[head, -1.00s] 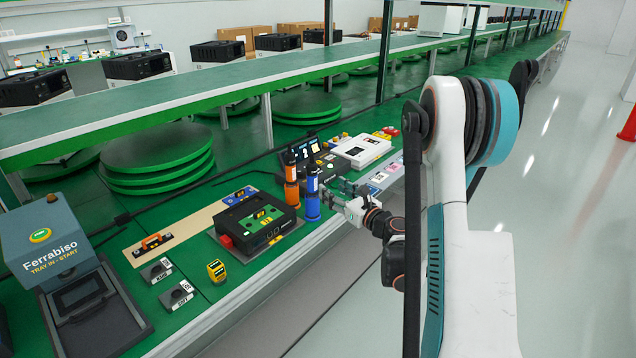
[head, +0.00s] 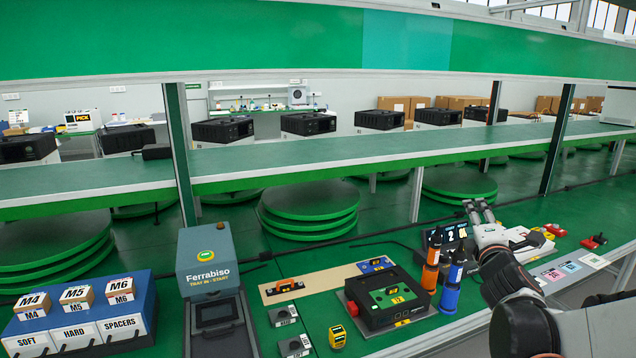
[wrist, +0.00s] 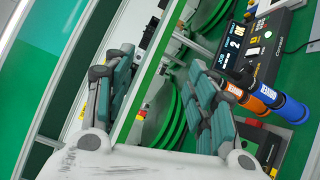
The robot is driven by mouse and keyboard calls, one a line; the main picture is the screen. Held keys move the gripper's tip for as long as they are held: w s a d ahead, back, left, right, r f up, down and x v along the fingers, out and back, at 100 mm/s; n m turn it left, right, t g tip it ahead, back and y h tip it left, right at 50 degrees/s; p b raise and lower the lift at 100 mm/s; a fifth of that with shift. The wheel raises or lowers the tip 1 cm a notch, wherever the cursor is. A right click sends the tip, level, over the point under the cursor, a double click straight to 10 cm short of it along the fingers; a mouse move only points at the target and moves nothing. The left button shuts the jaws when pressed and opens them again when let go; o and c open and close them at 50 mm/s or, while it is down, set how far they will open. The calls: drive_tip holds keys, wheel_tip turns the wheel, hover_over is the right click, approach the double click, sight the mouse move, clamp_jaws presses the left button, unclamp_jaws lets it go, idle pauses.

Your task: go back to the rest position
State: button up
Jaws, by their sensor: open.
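The orange cylinder (wrist: 250,97) and the blue cylinder (wrist: 280,99) also show in the wrist view. My arm hides part of the bench at the right.
A black device (head: 380,302) stands left of the cylinders. A Ferrabiso tray station (head: 208,262) and a blue bin block (head: 95,318) stand further left. A long green shelf (head: 300,172) runs behind, with an overhead panel above.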

drive_tip(key=s+a+f+m+g+y, duration=0.1)
drive_tip(key=s+a+f+m+g, duration=0.2)
drive_tip(key=s+a+m, duration=0.3)
drive_tip(key=s+a+f+m+g+y+b, duration=0.1)
drive_tip(key=s+a+f+m+g, duration=0.3)
drive_tip(key=s, duration=1.1)
drive_tip(key=s+a+f+m+g+y, duration=0.2)
drive_tip(key=s+a+f+m, duration=0.3)
drive_tip(key=s, duration=0.5)
drive_tip(key=a+m+g, duration=0.1)
drive_tip(key=a+m, duration=0.1)
drive_tip(key=m, duration=0.1)
drive_tip(key=shift+s+a+f+y, duration=0.15)
drive_tip(key=shift+a+f+y, duration=0.15)
drive_tip(key=shift+a, duration=0.05)
